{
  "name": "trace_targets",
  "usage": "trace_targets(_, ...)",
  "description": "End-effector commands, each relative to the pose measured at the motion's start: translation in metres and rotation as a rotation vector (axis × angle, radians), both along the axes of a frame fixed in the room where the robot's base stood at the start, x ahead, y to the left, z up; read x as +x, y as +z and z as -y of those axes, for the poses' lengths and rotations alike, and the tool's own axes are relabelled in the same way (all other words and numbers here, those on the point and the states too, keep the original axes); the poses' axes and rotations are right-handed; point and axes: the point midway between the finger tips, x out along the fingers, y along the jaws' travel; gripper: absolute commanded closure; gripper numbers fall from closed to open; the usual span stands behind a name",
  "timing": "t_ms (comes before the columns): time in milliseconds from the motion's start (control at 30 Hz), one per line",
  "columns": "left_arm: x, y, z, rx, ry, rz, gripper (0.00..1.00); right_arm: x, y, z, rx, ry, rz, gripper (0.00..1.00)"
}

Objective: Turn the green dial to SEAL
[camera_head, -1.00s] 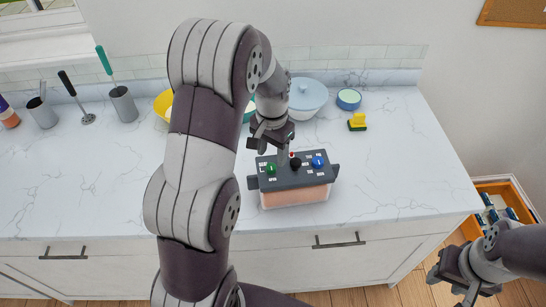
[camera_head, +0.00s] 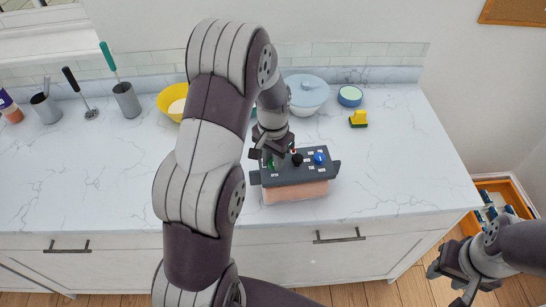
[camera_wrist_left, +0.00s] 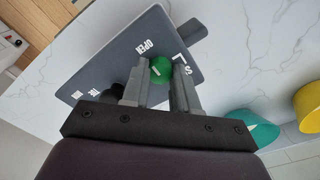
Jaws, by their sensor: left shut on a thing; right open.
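The green dial (camera_head: 271,164) is at the left end of the grey panel (camera_head: 290,176) on top of a box. My left gripper (camera_wrist_left: 163,78) is shut on the green dial, one finger on each side, seen in the left wrist view. A white mark shows on the dial face, but I cannot tell exactly which label it points at. The OPEN label (camera_wrist_left: 146,47) is readable; the other label beside the dial (camera_wrist_left: 184,64) is partly covered by a finger. My right gripper (camera_head: 455,283) is open and empty, to the right in front of the counter.
A black dial (camera_head: 297,159) and a blue dial (camera_head: 319,158) sit on the same panel, right of the green one.

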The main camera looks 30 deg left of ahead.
Motion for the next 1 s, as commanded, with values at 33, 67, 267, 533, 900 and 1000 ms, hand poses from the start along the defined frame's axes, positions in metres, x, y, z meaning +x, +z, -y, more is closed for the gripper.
trace_targets(33, 0.0002, 0.0001, 0.0001, 0.0, -0.011, 0.0, 1.0, 0.0, 0.0003, 0.0, 0.0, 0.0, 0.0, 0.57)
trace_targets(67, 0.0001, 0.0001, 0.0002, 0.0, -0.021, 0.0, 1.0, -0.0001, 0.0005, 0.0, 0.0, 0.0, 0.0, 0.57)
trace_targets(267, 0.0006, 0.0005, 0.0001, 0.0, -0.134, 0.0, 1.0, -0.0001, 0.0022, 0.0, 0.0, 0.0, 0.0, 0.57)
trace_targets(533, 0.0005, 0.0008, 0.0002, 0.0, -0.376, 0.001, 1.0, 0.0, 0.0053, 0.0, 0.0, 0.0, 0.0, 0.57)
trace_targets(900, 0.0004, 0.0006, 0.0002, 0.0, -0.729, 0.0, 1.0, -0.0001, 0.009, 0.0, 0.0, 0.0, 0.0, 0.57)
trace_targets(1000, 0.0007, 0.0007, 0.0001, 0.0, -0.824, 0.001, 1.0, 0.0, 0.0099, 0.0, 0.0, 0.0, 0.0, 0.57)
